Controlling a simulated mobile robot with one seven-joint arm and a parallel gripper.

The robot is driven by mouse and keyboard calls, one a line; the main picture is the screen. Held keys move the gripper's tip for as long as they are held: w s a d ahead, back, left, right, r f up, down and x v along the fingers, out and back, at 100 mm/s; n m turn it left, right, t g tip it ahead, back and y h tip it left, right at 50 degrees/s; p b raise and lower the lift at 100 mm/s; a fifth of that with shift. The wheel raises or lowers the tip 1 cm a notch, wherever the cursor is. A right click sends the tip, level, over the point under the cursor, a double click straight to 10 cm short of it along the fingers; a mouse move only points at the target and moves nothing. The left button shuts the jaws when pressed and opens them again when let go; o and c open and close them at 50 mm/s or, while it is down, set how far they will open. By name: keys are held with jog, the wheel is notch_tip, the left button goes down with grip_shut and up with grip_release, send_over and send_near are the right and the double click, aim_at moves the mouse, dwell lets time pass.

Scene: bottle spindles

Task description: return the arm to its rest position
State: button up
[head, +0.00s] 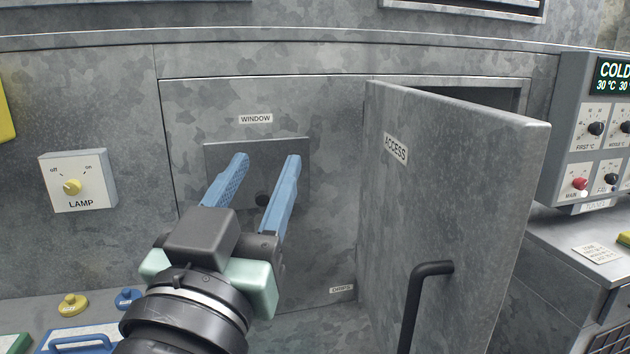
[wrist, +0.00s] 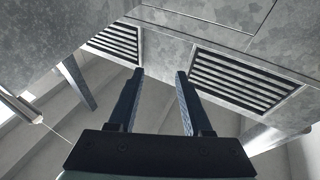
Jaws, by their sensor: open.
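My gripper (head: 268,162) is open, with its two blue fingers apart and nothing between them. In the head view it is raised in front of the grey panel labelled WINDOW (head: 222,110), left of the open ACCESS door (head: 450,170). In the wrist view the open fingers (wrist: 158,75) point up toward grey metal panels with vents, and the gap between them is empty. The dark plate (head: 222,156) on the WINDOW panel is partly hidden behind the fingers. I cannot tell the exact distance from fingers to panel.
The ACCESS door stands swung out to the right of my arm, its black handle (head: 425,285) facing out. A LAMP switch box (head: 78,182) is on the left wall. A control box (head: 585,120) stands at the right. Yellow (head: 73,304) and blue (head: 127,298) knobbed pieces sit at lower left.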

jog(key=s+d+r+n+t+y+p, duration=0.1)
jog(key=s+d+r+t+y, duration=0.2)
jog(key=r, duration=0.4)
jog(key=s+d+r+n+t+p, duration=0.1)
jog(key=s+d+r+t, duration=0.15)
jog(key=s+r, duration=0.45)
notch_tip(320, 180, up, 16)
jog(key=w+p, duration=0.2)
jog(key=p, duration=1.3)
jog(key=shift+a+t, duration=0.35)
jog(key=shift+a, duration=0.05)
